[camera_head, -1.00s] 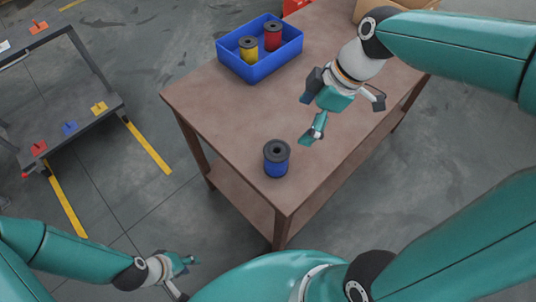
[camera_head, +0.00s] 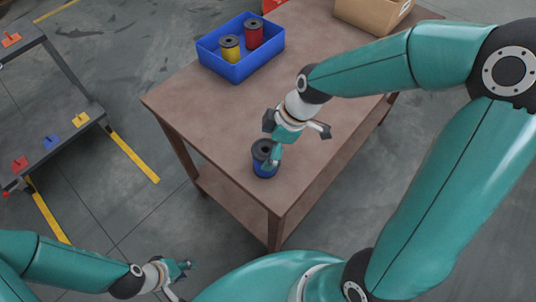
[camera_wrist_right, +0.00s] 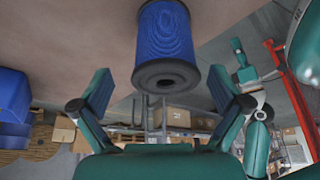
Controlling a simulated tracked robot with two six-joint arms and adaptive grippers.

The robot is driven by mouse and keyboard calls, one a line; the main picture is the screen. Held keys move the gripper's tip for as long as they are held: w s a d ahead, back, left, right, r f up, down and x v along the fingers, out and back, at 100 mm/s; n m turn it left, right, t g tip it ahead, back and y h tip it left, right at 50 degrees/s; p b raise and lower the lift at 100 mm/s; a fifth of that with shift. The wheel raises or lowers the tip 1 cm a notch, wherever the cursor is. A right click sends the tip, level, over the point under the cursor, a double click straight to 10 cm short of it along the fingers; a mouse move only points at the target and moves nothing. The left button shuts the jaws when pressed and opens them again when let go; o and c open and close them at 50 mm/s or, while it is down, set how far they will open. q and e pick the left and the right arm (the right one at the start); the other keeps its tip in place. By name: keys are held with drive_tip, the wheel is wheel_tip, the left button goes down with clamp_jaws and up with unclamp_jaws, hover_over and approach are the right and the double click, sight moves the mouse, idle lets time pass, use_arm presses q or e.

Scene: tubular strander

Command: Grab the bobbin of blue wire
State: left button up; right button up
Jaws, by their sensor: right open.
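The bobbin of blue wire (camera_head: 262,162) stands upright on the brown table (camera_head: 205,125) near its front corner, with dark end flanges. It also shows in the right wrist view (camera_wrist_right: 165,40), ahead of and between the fingers. My right gripper (camera_head: 276,160) is at the bobbin, its fingers partly covering the bobbin's right side in the head view. In the right wrist view the right gripper (camera_wrist_right: 165,95) is open, with one finger to each side of the bobbin and gaps between. My left gripper (camera_head: 186,268) is low at the left, away from the table; its opening is unclear.
A blue bin (camera_head: 240,66) holding a yellow bobbin (camera_head: 230,48) and a red bobbin (camera_head: 254,34) stands at the table's back. A cardboard box (camera_head: 374,14) is at the far right. A dark rack (camera_head: 50,140) with coloured holders stands left, beyond open floor.

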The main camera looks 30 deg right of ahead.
drive_tip(key=x, duration=0.5)
drive_tip(key=shift+s+f+p, duration=0.15)
drive_tip(key=shift+s+p, duration=0.05)
drive_tip(key=shift+p, duration=0.15)
drive_tip(key=shift+s, duration=0.1)
drive_tip(key=c, duration=1.4)
